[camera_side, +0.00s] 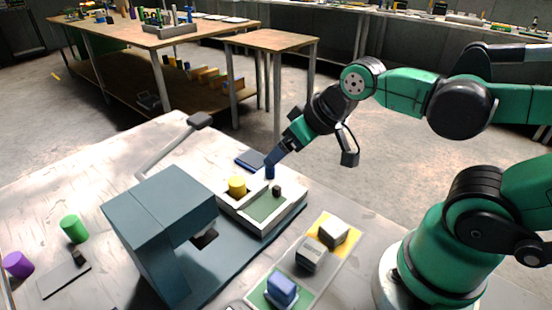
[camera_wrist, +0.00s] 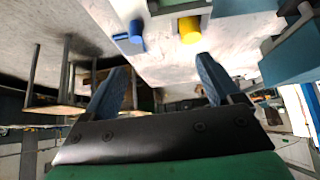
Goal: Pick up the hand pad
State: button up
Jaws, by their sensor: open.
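A flat dark blue pad (camera_side: 250,160) lies on the bench behind the white tray; it looks the most like the hand pad, though I cannot be sure. My gripper (camera_side: 272,163) is just right of it in the side view, above the bench and pointing down-left. In the wrist view my gripper (camera_wrist: 162,66) has its two blue fingers wide apart with nothing between them. A blue cylinder (camera_side: 270,173) shows right below the fingers; it also shows in the wrist view (camera_wrist: 137,31), beside a yellow cylinder (camera_wrist: 189,31). Whether the fingers touch anything is unclear.
The white tray (camera_side: 288,213) has a green floor and a small dark block. A blue-grey press (camera_side: 160,215) with a lever (camera_side: 172,146) stands left. A coloured mat (camera_side: 343,252) holds three blocks. Green (camera_side: 74,229) and purple (camera_side: 18,265) cylinders lie far left. The bench's back left is clear.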

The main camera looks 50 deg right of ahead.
jog(key=shift+c, duration=1.1)
